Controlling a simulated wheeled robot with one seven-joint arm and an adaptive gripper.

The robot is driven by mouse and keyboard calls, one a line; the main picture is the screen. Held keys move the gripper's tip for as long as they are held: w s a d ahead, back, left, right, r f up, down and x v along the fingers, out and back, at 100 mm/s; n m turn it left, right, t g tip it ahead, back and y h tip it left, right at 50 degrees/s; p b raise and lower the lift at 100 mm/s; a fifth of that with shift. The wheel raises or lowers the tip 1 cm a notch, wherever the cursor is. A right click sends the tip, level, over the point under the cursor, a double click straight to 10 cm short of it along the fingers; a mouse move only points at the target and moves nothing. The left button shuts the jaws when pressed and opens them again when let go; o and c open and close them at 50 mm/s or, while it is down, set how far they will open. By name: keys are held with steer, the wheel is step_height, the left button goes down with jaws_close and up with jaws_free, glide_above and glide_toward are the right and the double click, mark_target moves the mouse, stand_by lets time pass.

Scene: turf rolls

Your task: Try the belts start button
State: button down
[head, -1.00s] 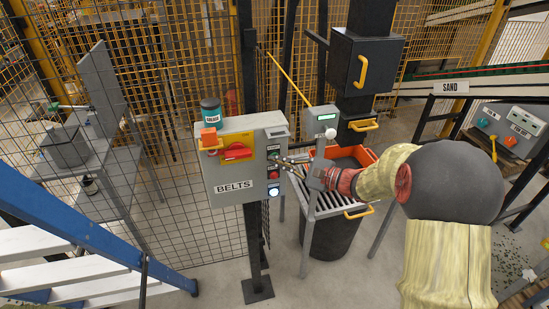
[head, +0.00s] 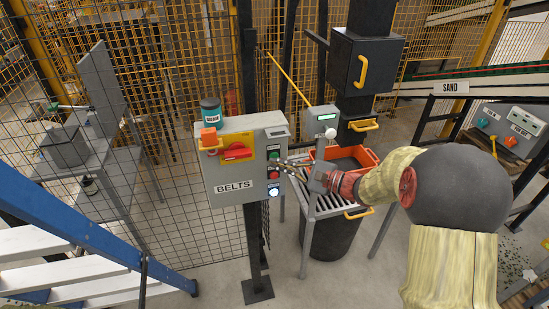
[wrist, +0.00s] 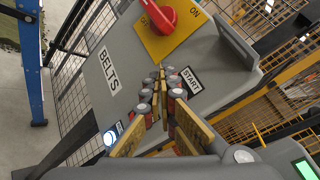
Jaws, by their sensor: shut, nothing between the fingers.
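The grey BELTS panel (head: 222,176) is mounted on a black post. On its right side are a green button (head: 274,155), a red button (head: 274,175) below it and a lit white button (head: 274,191) at the bottom. My gripper (head: 272,164) is shut and empty, its tips at the panel face beside the green and red buttons. In the wrist view my gripper (wrist: 164,74) points at the spot beside the START label (wrist: 191,80). The fingers hide the start button there, and I cannot tell whether they touch it.
A red rotary switch (head: 237,152) on a yellow plate and an orange padlock (head: 209,139) are on the panel. A jar (head: 211,112) stands on top. A small grey box (head: 320,118) and an orange-rimmed bin (head: 360,156) are to the right. A blue ladder (head: 80,225) is at left.

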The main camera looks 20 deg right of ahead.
steer(key=shift+s, duration=0.1)
steer(key=s, duration=0.5)
stand_by(0.6)
stand_by(0.6)
